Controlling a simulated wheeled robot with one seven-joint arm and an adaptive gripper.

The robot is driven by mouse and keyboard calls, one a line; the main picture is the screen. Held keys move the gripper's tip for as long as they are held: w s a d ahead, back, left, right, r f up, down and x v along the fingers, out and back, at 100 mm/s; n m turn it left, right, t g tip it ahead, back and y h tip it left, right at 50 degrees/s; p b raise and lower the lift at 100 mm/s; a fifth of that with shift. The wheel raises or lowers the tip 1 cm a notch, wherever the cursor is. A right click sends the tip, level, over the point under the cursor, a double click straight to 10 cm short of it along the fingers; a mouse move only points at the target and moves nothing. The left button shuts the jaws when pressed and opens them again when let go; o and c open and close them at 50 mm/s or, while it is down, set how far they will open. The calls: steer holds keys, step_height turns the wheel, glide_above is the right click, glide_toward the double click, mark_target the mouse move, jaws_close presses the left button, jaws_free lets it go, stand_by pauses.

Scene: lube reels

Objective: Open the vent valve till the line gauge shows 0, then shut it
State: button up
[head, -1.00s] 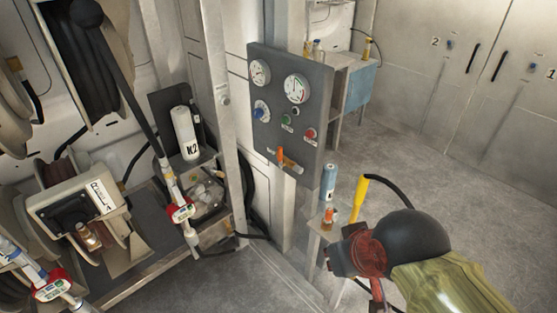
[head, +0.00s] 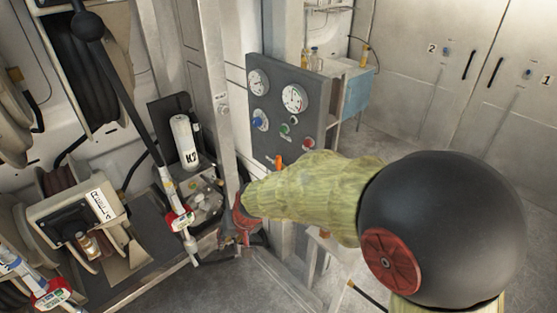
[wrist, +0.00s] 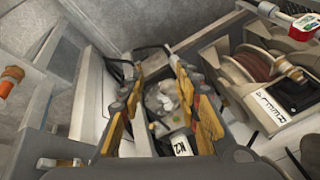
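The dark gauge panel (head: 315,88) stands at the middle of the head view. It carries a small gauge (head: 258,82), a larger gauge (head: 294,98), a blue knob (head: 259,122), a green button and a red button. Their labels are too small to read, and so are the needles. An orange valve handle (head: 279,161) shows at the panel's lower edge, partly hidden by my arm. My gripper (head: 232,236) is low, left of the panel and apart from the handle. In the wrist view my gripper (wrist: 153,70) has its fingers spread, with nothing held between them.
A post (head: 213,75), hose reels (head: 100,60) and a red-white hose fitting (head: 180,219) crowd the left. Open floor lies before the cabinets (head: 480,60).

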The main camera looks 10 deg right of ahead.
mark_target(277, 162)
steer(key=w+a+f+m+t+h, duration=0.1)
steer(key=w+f+m+t+h, duration=0.3)
steer(key=w, duration=0.7)
steer(key=w+a+f+t, duration=0.1)
steer(key=w+f+t, duration=0.1)
steer(key=w+f, duration=0.6)
steer(key=w+d+r+m+t+h, duration=0.3)
steer(key=w+d+r+h, duration=0.35)
steer(key=d, duration=0.25)
steer(key=s+d+r+m+g+h, duration=0.1)
steer(key=s+d+r+m+h, duration=0.2)
steer(key=d+r+h, duration=0.45)
steer(key=shift+y, duration=0.6)
steer(key=shift+w+d+r+b, duration=0.3)
steer(key=shift+w+d+r, duration=0.1)
steer(key=shift+w+d, duration=0.55)
steer(key=shift+w+d+r+b, duration=0.3)
steer(key=shift+w+d, duration=0.4)
steer(key=shift+d, duration=0.4)
steer(key=shift+w+d+r+b, duration=0.25)
steer(key=shift+w+d+r, duration=0.2)
steer(key=shift+w+d, duration=0.5)
steer(key=shift+s+d, duration=0.1)
steer(key=shift+c, duration=1.1)
jaws_close()
